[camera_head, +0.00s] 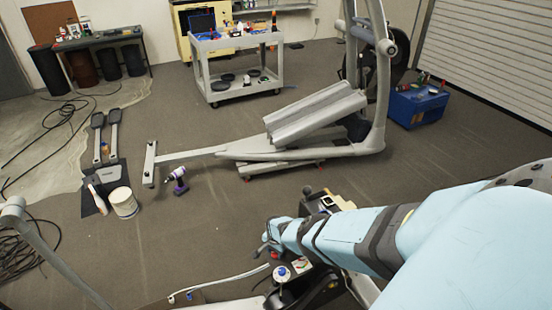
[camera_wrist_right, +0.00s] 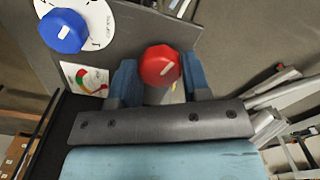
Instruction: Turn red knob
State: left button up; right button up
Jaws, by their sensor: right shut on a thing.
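The red knob (camera_wrist_right: 160,66) shows in the right wrist view between the two blue fingers of my right gripper (camera_head: 268,242). It has a pale pointer mark and sits on a dark grey panel (camera_wrist_right: 120,35). My right gripper is shut on the red knob. In the head view the knob shows only as a small bit of red (camera_head: 275,254) beside the gripper. My left gripper is not in view.
A blue knob (camera_wrist_right: 63,31) on a white dial sits beside the red one, above a coloured gauge label (camera_wrist_right: 85,78). An elliptical frame (camera_head: 265,150), a purple drill (camera_head: 178,180), a white bucket (camera_head: 124,203) and a grey cart (camera_head: 238,70) stand on the floor beyond.

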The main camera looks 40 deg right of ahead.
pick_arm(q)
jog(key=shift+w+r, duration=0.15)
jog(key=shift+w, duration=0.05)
pick_arm(e)
jog(key=shift+n, duration=0.3)
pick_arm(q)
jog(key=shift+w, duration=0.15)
pick_arm(e)
jog(key=o, duration=0.8)
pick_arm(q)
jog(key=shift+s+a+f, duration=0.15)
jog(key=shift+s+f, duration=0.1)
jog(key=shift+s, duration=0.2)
pick_arm(e)
jog(key=shift+o, duration=0.6)
